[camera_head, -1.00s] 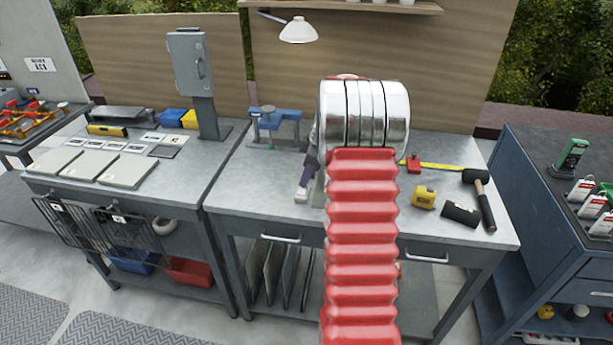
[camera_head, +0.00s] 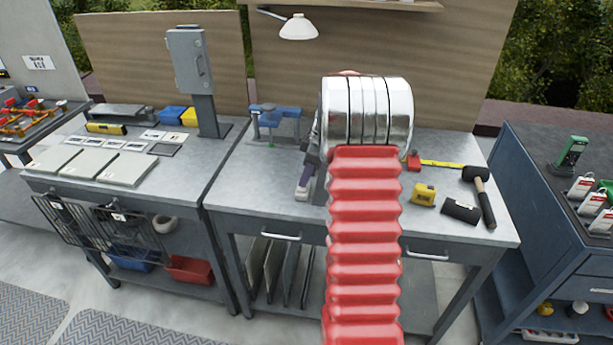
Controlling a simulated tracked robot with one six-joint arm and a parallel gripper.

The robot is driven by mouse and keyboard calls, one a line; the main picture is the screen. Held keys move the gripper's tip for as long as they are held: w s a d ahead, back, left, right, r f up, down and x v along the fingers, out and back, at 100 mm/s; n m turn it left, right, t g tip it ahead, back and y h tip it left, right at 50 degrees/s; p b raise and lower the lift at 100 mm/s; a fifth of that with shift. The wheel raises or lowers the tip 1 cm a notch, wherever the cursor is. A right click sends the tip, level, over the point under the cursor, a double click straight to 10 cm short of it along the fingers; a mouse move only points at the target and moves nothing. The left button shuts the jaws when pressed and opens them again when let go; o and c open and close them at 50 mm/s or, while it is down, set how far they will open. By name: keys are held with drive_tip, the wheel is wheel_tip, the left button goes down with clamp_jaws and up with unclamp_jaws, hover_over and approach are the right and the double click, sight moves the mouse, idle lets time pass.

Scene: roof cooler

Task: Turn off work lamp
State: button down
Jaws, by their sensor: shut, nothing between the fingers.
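The work lamp (camera_head: 298,27) has a white cone shade and hangs on a thin dark arm from the back board, above the middle workbench. I cannot tell from the picture whether it is lit. No switch on it can be made out. My arm, with red bellows and silver rings, fills the middle of the view below and right of the lamp. My gripper cannot be made out; the arm's rings cover the area behind them. A grey and purple part beside the rings is partly hidden, and I cannot tell what it belongs to.
A grey switch box (camera_head: 189,60) stands on a post at left. A shelf (camera_head: 345,5) overhangs at top.

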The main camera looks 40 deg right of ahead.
drive_tip(key=shift+a, duration=0.1)
idle(0.3)
drive_tip(key=shift+r, duration=0.45)
drive_tip(key=d+r, duration=0.3)
drive_tip(key=r, duration=0.9)
drive_tip(key=shift+s+d+r, duration=0.25)
drive_tip(key=shift+s+d, duration=0.05)
drive_tip(key=shift+s, duration=0.15)
